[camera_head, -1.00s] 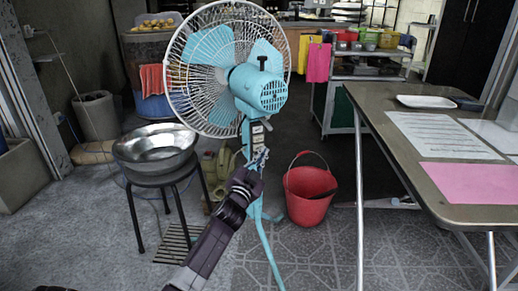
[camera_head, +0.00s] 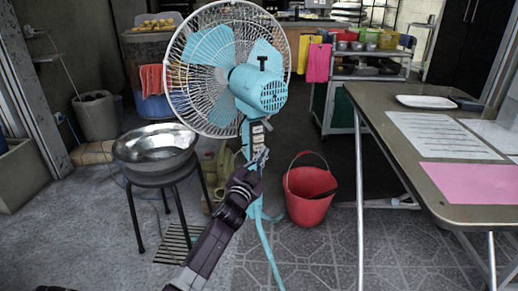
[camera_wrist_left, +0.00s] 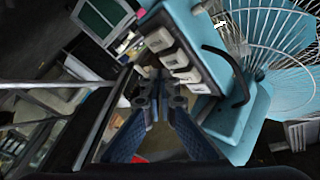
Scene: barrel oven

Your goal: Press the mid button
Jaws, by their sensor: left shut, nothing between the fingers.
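A light blue fan (camera_head: 257,88) with a white wire cage stands in the middle of the head view. Its neck carries a column of pale buttons (camera_head: 257,140). In the left wrist view the buttons form a slanting row on the blue panel (camera_wrist_left: 206,60), with a middle button (camera_wrist_left: 175,59) between others. My left gripper (camera_head: 262,158) is shut and empty, close to the lower end of the button column. In the left wrist view its fingertips (camera_wrist_left: 160,78) are beside the row; I cannot tell whether they touch it. My right gripper is not in view.
A metal bowl (camera_head: 155,150) on a dark stool (camera_head: 160,180) stands left of the fan. A red bucket (camera_head: 310,195) stands on the floor to the right. A table (camera_head: 400,165) with papers and a tray is at the right. Tiled floor is open in front.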

